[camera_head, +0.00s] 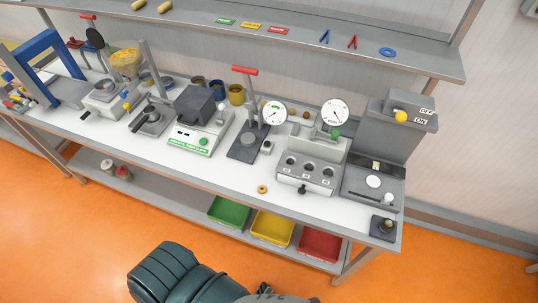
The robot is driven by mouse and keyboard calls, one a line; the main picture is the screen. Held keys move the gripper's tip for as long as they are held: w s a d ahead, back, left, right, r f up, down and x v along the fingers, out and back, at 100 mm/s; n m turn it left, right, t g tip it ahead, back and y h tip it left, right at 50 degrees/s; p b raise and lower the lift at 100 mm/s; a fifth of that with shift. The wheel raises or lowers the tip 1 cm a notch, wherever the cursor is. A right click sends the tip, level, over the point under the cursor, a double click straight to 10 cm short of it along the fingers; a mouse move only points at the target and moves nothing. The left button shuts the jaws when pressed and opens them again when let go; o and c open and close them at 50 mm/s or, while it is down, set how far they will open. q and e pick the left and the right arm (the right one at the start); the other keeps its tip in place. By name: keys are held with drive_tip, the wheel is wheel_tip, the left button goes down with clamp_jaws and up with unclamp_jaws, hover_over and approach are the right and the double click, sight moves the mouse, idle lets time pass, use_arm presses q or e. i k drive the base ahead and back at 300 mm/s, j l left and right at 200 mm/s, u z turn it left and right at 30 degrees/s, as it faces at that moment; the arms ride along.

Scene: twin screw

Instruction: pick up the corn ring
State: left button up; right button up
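A small yellow-orange ring (262,189) lies flat on the white tabletop near its front edge, in front of the black press stand and left of the grey three-hole block. It looks like the corn ring. It is tiny in this view, so its details are hard to tell. Nothing touches it. Neither of my grippers shows. A dark teal padded part and a grey part at the bottom edge look like my own body.
A black press stand (247,143) with a red handle stands behind the ring, and a grey three-hole block (308,178) stands to its right. A scale (194,138) is left. Green (229,212), yellow (272,229) and red (319,244) bins sit below. The tabletop around the ring is clear.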

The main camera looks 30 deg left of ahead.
sight(261, 192)
drive_tip(key=u, duration=1.2)
drive_tip(key=i+j+z, duration=0.1)
drive_tip(key=z, duration=0.35)
drive_tip(key=i+j+z, duration=0.1)
drive_tip(key=z, duration=0.3)
drive_tip(key=i+j+z, duration=0.1)
drive_tip(key=z, duration=0.35)
